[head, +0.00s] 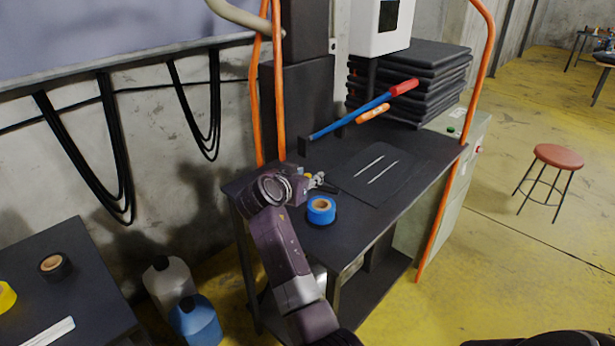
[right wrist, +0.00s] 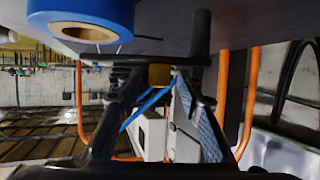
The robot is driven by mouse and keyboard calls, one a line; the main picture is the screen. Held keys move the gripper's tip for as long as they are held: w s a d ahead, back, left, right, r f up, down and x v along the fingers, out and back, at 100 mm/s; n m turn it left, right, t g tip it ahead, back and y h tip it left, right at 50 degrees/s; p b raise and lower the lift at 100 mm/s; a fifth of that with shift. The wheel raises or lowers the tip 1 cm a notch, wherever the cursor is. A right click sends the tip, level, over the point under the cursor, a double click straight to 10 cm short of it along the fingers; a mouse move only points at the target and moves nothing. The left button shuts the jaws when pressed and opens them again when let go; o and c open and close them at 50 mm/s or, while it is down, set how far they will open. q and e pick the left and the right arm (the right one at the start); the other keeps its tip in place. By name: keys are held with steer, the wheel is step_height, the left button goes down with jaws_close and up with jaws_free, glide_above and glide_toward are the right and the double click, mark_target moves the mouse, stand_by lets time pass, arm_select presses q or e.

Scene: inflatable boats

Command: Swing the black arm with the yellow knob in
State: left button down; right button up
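The yellow knob (right wrist: 160,75) shows in the right wrist view, just under a dark bar, the black arm (right wrist: 168,60). My right gripper (right wrist: 155,85) has its two fingers apart, one on each side of the knob; a gap shows at the left finger, and contact at the right one is unclear. In the head view my right gripper (head: 319,181) is low over the left end of the dark bench top (head: 345,215). A small yellow spot shows beside it, but the black arm is mostly hidden by my wrist there. My left gripper is not in view.
A blue tape roll (head: 321,210) stands close to my right gripper and also shows in the wrist view (right wrist: 80,18). A blue lever with a red end (head: 404,88) crosses the bench's back. Black slabs (head: 425,70) are stacked behind. Orange posts (head: 445,215) flank the bench.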

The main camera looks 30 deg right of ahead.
steer(key=shift+r, duration=5)
steer(key=shift+c, duration=0.2)
